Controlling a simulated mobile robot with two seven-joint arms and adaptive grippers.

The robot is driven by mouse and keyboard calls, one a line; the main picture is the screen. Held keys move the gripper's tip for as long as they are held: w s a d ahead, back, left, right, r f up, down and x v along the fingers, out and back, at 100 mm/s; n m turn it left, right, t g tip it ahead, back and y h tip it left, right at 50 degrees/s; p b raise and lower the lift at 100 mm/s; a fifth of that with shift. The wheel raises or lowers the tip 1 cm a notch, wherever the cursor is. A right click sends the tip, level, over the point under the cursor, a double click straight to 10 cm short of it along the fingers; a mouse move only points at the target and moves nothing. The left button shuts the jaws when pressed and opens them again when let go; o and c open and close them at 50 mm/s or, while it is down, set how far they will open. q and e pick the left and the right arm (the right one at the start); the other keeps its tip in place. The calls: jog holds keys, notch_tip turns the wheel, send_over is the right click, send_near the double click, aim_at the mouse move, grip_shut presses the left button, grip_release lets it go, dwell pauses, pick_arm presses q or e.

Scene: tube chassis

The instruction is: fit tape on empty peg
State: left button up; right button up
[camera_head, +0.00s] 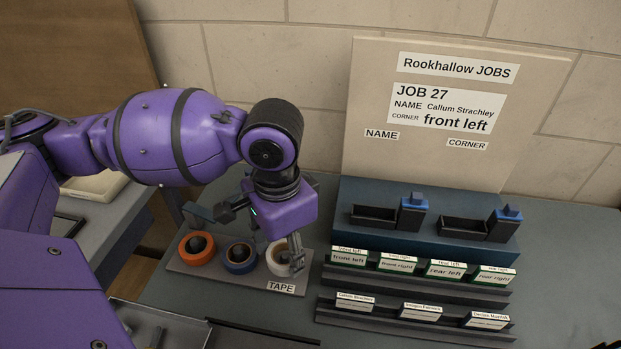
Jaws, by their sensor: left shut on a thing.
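A long tape board (215,283) lies on the bench with a "TAPE" label (281,286) at its front right. An orange tape roll (187,258) and a blue tape roll (231,267) sit on it, each around a dark peg. A white tape roll (272,268) is at the board's right end. My left gripper (287,260) comes down over the white roll and is shut on it, with one finger at its right side. Part of the roll is hidden, and I cannot tell whether it rests fully down around a peg. My right gripper is out of view.
Close on the right stand two label racks, one with corner cards (348,257) and one with name cards (421,311). Behind them is a blue step (350,236) with two dark holders. A job board (375,150) leans at the back. Bench space at far right is clear.

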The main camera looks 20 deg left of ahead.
pick_arm(q)
jog(key=shift+f, duration=1.1)
jog(key=o, duration=1.2)
jog(key=shift+o, duration=0.2)
jog(key=shift+r, duration=0.1)
notch_tip(320, 180, up, 12)
